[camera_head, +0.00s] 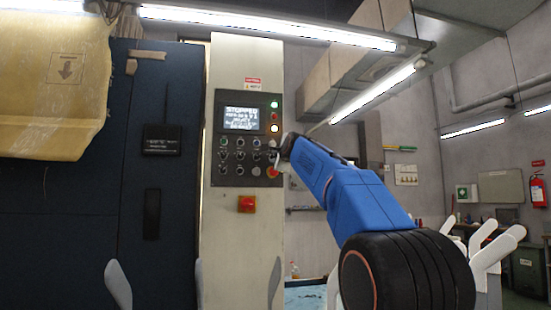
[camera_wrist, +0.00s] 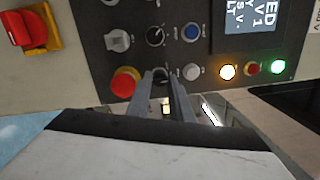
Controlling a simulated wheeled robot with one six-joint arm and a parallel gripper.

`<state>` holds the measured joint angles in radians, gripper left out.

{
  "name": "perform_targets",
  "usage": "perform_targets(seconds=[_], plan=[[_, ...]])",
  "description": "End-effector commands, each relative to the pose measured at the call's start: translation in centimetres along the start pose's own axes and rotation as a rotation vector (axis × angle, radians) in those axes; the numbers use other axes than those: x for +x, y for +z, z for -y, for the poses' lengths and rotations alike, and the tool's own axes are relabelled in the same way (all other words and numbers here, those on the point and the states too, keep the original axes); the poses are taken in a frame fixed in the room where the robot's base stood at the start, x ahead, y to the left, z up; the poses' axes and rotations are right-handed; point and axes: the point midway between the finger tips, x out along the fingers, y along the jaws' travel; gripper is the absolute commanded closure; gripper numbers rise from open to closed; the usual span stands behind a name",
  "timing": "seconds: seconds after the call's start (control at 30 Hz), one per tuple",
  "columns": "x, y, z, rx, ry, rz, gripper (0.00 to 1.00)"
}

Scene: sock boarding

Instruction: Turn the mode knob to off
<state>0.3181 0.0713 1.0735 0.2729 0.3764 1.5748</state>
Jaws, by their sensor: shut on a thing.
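The control panel (camera_head: 237,92) stands on a cream column, with knobs and buttons below its screen. My gripper (camera_head: 277,158) is at the panel's right-hand column of controls, just above the red mushroom button (camera_head: 273,172). In the wrist view, my gripper (camera_wrist: 164,79) has its two grey fingers on either side of a small knob (camera_wrist: 160,72) and is shut on it. The fingers hide most of this knob, so its pointer and label cannot be read. It appears to be the mode knob. The red mushroom button (camera_wrist: 124,82) is close beside the fingers.
A selector knob (camera_wrist: 118,40), a black dial (camera_wrist: 155,36), a blue button (camera_wrist: 191,32) and a grey button (camera_wrist: 191,72) are close by. The screen (camera_head: 241,119) reads "STOPPED". A red switch (camera_head: 247,204) on yellow is below the panel.

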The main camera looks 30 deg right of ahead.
Motion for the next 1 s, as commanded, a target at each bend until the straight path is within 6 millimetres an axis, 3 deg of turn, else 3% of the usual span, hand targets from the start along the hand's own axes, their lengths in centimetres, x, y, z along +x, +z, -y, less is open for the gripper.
perform_targets(seconds=[0.4, 0.43, 0.5, 1.0], plan=[[0.16, -0.10, -0.44, 0.007, 0.008, -0.002, 1.00], [0.17, -0.11, -0.44, 0.007, 0.008, -0.002, 0.76], [0.16, -0.09, -0.41, 0.007, 0.008, -0.002, 0.63], [-0.46, -0.02, -0.16, 0.007, 0.003, -0.001, 0.63]])
